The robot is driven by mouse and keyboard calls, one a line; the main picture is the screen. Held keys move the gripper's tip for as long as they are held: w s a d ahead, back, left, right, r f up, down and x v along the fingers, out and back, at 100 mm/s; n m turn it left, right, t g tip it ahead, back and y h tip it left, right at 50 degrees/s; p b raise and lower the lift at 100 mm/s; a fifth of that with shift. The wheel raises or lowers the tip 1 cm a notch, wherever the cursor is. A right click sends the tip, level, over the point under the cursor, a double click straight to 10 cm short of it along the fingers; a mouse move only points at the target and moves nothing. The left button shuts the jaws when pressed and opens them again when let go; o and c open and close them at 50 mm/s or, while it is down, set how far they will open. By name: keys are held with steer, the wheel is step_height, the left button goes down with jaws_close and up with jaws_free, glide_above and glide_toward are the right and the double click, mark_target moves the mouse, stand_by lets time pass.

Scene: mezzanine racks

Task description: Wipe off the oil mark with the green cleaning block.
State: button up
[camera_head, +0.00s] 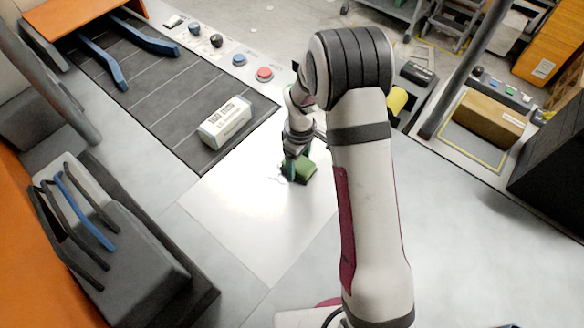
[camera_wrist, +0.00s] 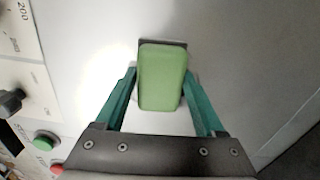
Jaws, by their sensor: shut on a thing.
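The green cleaning block (camera_head: 306,171) is at the white panel (camera_head: 235,205) in the middle of the head view. In the wrist view the block (camera_wrist: 162,78) sits between the two teal fingers of my gripper (camera_wrist: 160,75), with a dark edge showing at its far end. My gripper (camera_head: 296,168) is shut on the block and is low over the panel; I cannot tell whether the block touches it. A faint, small mark (camera_head: 277,179) seems to show just left of the block, but glare makes it unclear. No mark is discernible in the wrist view.
A white labelled box (camera_head: 224,122) lies on the dark slatted bed at left. Buttons and knobs, including a red button (camera_head: 264,74), line the panel behind. A cardboard box (camera_head: 489,121) stands at right. Grey levers (camera_head: 75,225) stand at left. The front of the white panel is clear.

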mark_target(274, 183)
steer(key=shift+w+d, duration=1.8)
steer(key=shift+s+a, duration=4.25)
steer(key=shift+a, duration=0.05)
steer(key=shift+w+a, duration=0.8)
steer(key=shift+w, duration=0.05)
steer(key=shift+w+d, duration=4.25)
steer(key=shift+w, duration=0.05)
steer(key=shift+s+a, duration=4.25)
step_height(274, 183, up, 8)
